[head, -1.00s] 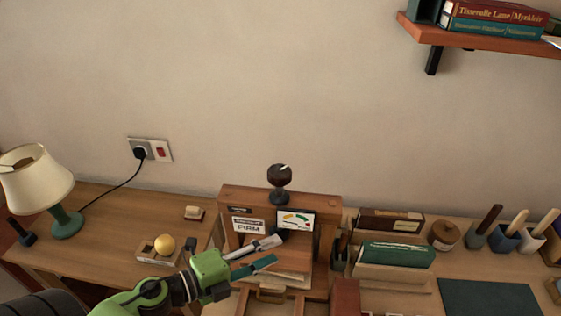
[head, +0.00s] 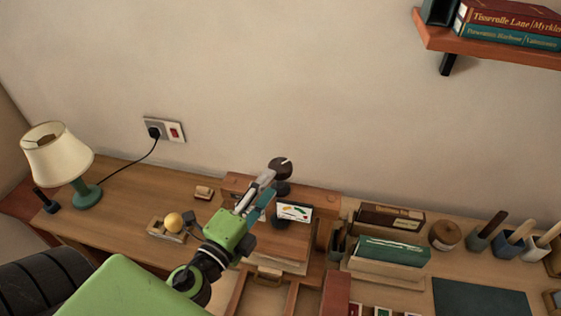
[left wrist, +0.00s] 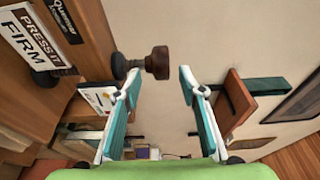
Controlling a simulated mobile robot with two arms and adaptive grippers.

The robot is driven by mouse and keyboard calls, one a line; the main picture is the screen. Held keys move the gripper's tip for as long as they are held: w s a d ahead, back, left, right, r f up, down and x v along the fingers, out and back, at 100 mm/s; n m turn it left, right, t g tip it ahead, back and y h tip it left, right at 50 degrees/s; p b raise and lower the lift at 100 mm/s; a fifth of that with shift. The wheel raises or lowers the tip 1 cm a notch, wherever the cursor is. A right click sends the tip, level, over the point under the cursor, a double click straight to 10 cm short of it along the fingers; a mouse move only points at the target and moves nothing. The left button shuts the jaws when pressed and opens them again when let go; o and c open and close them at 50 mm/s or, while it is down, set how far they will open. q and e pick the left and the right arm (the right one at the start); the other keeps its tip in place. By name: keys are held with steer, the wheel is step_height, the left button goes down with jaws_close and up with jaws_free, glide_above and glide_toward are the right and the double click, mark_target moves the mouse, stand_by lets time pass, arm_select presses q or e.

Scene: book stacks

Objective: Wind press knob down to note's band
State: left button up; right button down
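The dark brown press knob (head: 281,167) stands on top of the wooden book press (head: 322,200) against the wall. The gauge card (head: 294,212), with coloured bands, is on the press front below it; its needle is too small to read. My left gripper (head: 267,186) is raised in front of the press, its fingertips just below and left of the knob. In the left wrist view my left gripper (left wrist: 158,78) is open and empty, with the knob (left wrist: 158,63) beyond the gap between its fingertips. The note (left wrist: 30,45) reads "PRESS IT FIRM". My right gripper is not visible.
A lamp (head: 58,152) and a small tray with a yellow ball (head: 173,222) are on the left. A book rack (head: 385,268) and several handled pots stand right of the press. A wall shelf (head: 470,36) holds books at upper right.

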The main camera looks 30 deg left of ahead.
mark_target(280, 168)
arm_select(q)
steer(key=w+p, duration=0.2)
steer(key=w, duration=0.4)
steer(key=shift+w+r, duration=0.1)
steer(key=shift+w+p, duration=0.4)
steer(key=shift+w, duration=0.05)
steer(key=c, duration=0.9)
